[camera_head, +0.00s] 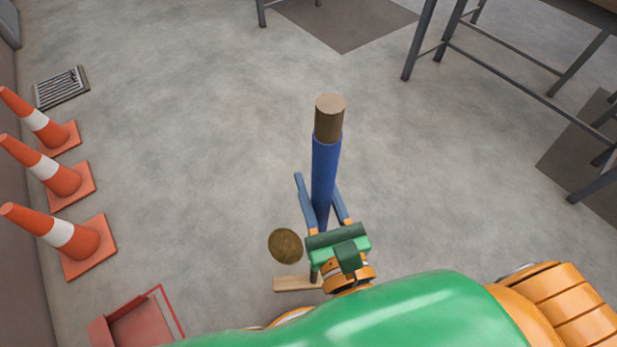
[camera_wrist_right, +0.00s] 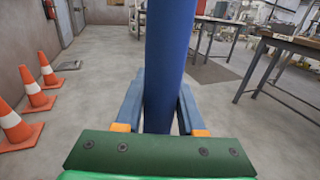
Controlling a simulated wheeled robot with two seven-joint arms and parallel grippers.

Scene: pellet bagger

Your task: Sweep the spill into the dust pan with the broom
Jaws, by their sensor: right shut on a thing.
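The broom's blue handle (camera_head: 324,165) with a brown top end stands nearly upright in the head view. My right gripper (camera_head: 322,205) is shut on this handle. The handle also fills the middle of the right wrist view (camera_wrist_right: 168,65), between the two fingers (camera_wrist_right: 158,105). The broom's wooden head (camera_head: 293,284) shows low on the floor, partly hidden by my gripper. A round brown spill (camera_head: 286,246) lies on the floor just left of the gripper, beyond the broom head. The red dust pan (camera_head: 142,325) lies at the lower left, cut off by the frame edge. My left gripper is not visible.
Several orange cones stand along the left wall, the nearest (camera_head: 72,242) beyond the dust pan. A floor drain (camera_head: 61,88) lies behind them. Metal table legs (camera_head: 418,42) stand at the upper right. The middle of the grey floor is clear.

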